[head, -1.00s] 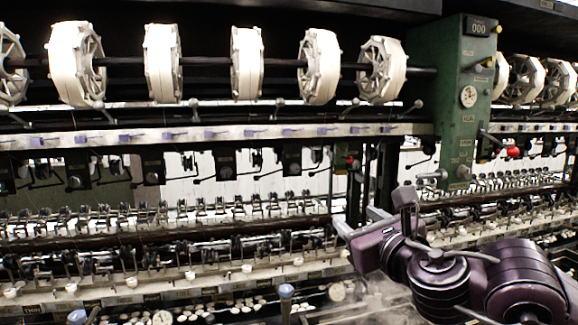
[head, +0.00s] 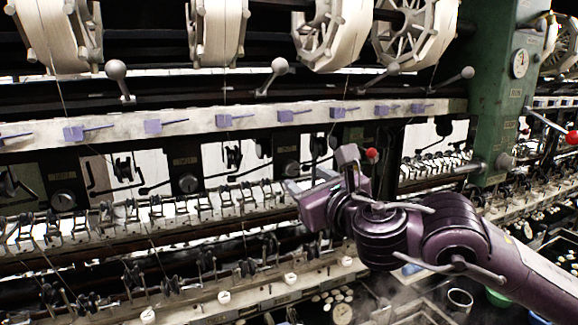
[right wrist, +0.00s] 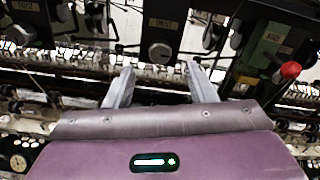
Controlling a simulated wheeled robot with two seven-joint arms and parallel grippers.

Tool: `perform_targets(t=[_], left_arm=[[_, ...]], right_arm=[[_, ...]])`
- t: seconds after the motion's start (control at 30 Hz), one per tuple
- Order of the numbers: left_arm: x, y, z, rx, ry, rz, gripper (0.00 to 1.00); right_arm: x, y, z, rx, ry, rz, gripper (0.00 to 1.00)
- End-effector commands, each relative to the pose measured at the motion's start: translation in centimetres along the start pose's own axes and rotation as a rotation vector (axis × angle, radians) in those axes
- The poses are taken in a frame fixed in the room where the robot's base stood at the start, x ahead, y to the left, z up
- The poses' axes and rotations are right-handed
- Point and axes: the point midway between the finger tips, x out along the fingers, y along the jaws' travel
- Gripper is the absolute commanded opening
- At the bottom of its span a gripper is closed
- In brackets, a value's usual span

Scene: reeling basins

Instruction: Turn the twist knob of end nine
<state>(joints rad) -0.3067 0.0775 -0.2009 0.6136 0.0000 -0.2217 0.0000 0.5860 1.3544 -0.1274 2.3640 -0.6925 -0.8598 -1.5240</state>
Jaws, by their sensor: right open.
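A row of dark boxes with round twist knobs runs along the machine. In the head view I see a twist knob at the left (head: 63,200), a middle one (head: 188,183) and one near my right gripper (head: 291,168). The end numbers are too small to read. My right gripper (head: 304,187) is open and empty, in front of the row. In the right wrist view its two fingers (right wrist: 160,80) stand apart, with a twist knob (right wrist: 160,52) under a "TWIST" plate beyond and between them. The fingers do not appear to touch it. My left gripper is not in view.
White reels (head: 218,35) hang above a rail with purple levers (head: 237,119). Thread guides (head: 150,210) line the shelf below the knobs. A green post (head: 497,100) and a red ball knob (right wrist: 290,70) stand to the right. Basins lie below.

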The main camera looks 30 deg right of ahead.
Motion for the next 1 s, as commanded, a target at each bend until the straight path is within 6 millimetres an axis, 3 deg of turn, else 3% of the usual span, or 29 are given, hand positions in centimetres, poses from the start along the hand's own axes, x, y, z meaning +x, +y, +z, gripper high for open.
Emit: perform_targets(t=[0.2, 0.4, 0.57, 0.8, 1.0], left_arm=[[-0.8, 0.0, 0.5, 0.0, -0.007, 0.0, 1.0], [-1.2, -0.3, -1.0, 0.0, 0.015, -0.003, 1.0], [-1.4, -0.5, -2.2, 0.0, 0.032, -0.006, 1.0], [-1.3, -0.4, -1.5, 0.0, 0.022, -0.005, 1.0], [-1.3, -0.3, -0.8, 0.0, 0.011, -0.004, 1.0]], right_arm=[[3.3, 0.0, 0.2, 0.008, 0.0, 0.0, 0.51], [5.8, 0.0, 0.1, 0.003, 0.001, 0.001, 0.51], [6.6, 0.1, 0.0, 0.0, 0.0, 0.0, 0.51], [6.7, 0.0, 0.0, -0.001, 0.001, 0.0, 0.51], [6.7, 0.0, 0.0, -0.001, 0.001, -0.001, 0.25]])
